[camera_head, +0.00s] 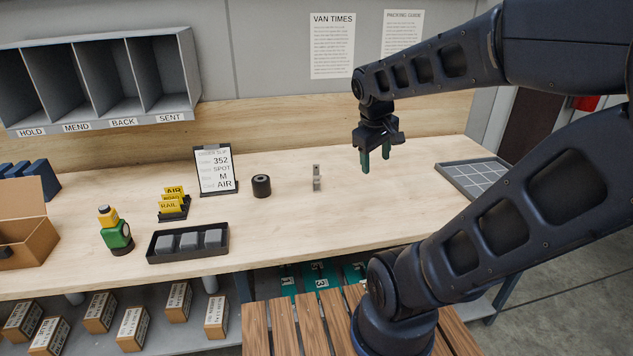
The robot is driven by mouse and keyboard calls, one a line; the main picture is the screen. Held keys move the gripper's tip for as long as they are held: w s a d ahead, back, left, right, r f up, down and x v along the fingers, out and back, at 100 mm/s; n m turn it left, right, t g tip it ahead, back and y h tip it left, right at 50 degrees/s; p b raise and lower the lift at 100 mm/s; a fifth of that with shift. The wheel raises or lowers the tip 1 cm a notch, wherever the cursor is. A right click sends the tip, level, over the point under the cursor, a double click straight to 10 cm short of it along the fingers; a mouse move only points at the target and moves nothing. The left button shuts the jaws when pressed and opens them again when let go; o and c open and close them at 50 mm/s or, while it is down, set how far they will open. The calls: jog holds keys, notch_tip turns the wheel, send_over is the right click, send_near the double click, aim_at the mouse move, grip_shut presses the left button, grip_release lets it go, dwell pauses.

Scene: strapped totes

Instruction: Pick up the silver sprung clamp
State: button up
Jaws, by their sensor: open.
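A small grey-silver piece that looks like the sprung clamp (316,178) stands on the wooden bench, right of the middle of the picture. It is too small to make out its jaws or spring. My gripper (375,166) hangs above the bench to the right of the clamp, fingers pointing down. Its two dark green fingers are apart with nothing between them. The gripper does not touch the clamp.
A black roll (261,186) and an order slip stand (215,171) are left of the clamp. A black tray (188,243) holds grey blocks near the front edge. A gridded grey tray (474,178) lies at right. Bench around the clamp is clear.

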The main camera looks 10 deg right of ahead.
jog(key=w+d+f+n+g+h, duration=0.25)
jog(key=w+f+n+h, duration=0.2)
jog(key=w+n, duration=0.4)
jog(key=n+t+h, duration=0.7)
jog(key=n+t, duration=0.5)
jog(key=n, duration=1.9)
send_over(317, 178)
jog(key=v, duration=0.5)
notch_tip(317, 178, down, 13)
jog(key=shift+y, duration=0.25)
notch_tip(317, 178, down, 8)
jog(key=shift+d+f, duration=0.15)
jog(key=shift+x, duration=1)
jog(key=shift+r+x, duration=0.15)
jog(key=shift+x, duration=1.2)
jog(key=shift+r+x, duration=0.1)
jog(key=shift+x, duration=1.25)
jog(key=c, duration=1.2)
jog(key=shift+r, duration=0.1)
